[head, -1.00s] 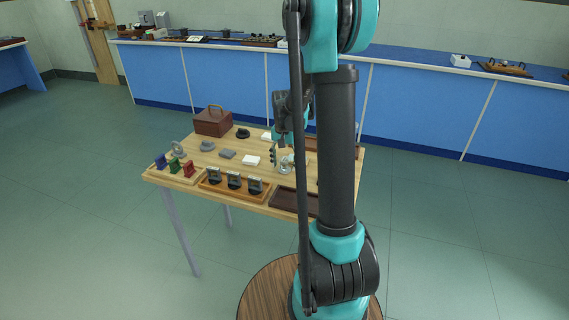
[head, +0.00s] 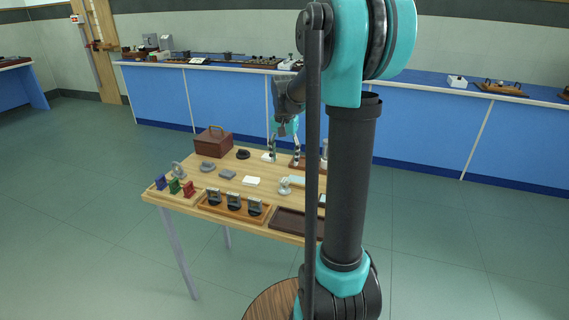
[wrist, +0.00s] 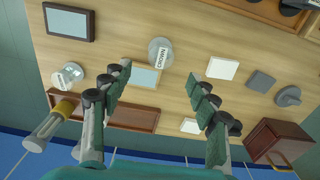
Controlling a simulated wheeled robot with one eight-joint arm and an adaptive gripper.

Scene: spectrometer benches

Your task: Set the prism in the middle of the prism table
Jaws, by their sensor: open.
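A small pale round-topped piece with a lettered label (wrist: 160,52) stands on the wooden table; it also shows in the head view (head: 285,186). A pale blue-green slab (wrist: 145,77) lies right beside it. Another pale labelled piece (wrist: 68,76) is at the left in the wrist view. The lettering is too small to read surely, so I cannot tell which piece is the prism and which the prism table. My gripper (wrist: 164,88) is open and empty, fingers wide apart, above the table; in the head view it is over the far side (head: 284,150).
A brown case (head: 213,142) stands at the far left. An orange tray (head: 222,211) with dark mounts and a dark tray (head: 290,225) lie at the near edge. A long brown tray (wrist: 130,117) is on the far side. White cards (wrist: 222,68) and grey blocks (wrist: 261,80) are scattered between.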

